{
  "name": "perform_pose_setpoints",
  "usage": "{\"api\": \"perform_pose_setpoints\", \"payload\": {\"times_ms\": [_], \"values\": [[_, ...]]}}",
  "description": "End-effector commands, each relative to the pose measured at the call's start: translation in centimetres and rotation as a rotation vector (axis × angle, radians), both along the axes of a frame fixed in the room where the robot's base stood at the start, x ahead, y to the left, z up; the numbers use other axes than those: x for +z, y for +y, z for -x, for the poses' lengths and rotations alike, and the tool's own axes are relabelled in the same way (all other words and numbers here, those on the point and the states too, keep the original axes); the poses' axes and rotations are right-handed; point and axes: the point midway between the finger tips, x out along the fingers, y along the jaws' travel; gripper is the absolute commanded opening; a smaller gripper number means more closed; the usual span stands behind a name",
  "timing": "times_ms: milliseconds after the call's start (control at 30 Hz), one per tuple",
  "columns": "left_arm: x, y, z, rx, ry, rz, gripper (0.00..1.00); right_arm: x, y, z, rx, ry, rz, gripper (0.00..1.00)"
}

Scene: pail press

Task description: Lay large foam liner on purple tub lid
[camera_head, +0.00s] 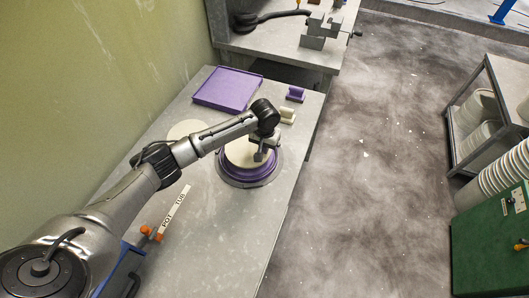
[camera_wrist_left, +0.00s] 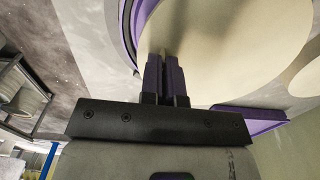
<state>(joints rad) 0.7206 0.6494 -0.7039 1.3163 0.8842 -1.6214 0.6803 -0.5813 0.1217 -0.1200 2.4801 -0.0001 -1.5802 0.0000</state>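The large foam liner (camera_head: 243,151) is a cream disc lying over the purple tub lid (camera_head: 236,174). Its face also shows in the left wrist view (camera_wrist_left: 235,45), with the purple rim (camera_wrist_left: 129,32) curving past its left edge. I cannot tell whether it lies fully flat. My left gripper (camera_head: 259,156) is over the liner's right part, pointing down. In the left wrist view its fingers (camera_wrist_left: 164,62) are close together with a narrow gap, against the near edge of the disc. Whether they pinch the liner is unclear. My right gripper is out of view.
A smaller cream disc (camera_head: 187,129) lies on the table left of the lid. A purple tray (camera_head: 228,90) and small purple (camera_head: 296,94) and cream (camera_head: 287,115) blocks are behind. A POT/TUB label (camera_head: 174,207) lies in front. The table's front right is clear.

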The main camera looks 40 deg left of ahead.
Motion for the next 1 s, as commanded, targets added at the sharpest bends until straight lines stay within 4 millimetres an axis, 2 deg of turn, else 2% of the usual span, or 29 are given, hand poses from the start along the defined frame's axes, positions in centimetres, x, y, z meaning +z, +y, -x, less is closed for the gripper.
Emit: {"api": "perform_pose_setpoints", "payload": {"times_ms": [100, 233, 633, 900, 1000], "values": [[-1.8, 0.0, 0.1, 0.001, 0.003, -0.001, 0.0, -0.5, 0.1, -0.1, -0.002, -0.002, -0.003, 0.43], [-3.1, 0.0, 0.1, 0.001, 0.003, -0.001, 0.0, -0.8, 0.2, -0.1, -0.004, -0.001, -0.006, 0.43], [-3.4, 0.0, 0.1, 0.001, 0.001, -0.001, 0.0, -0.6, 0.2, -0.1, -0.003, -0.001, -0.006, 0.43], [-3.4, 0.0, 0.0, 0.0, 0.0, -0.001, 0.27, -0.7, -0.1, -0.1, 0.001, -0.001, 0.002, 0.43], [-3.4, 0.0, 0.0, 0.0, 0.0, -0.001, 0.28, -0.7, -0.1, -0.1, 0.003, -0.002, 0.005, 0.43]]}}
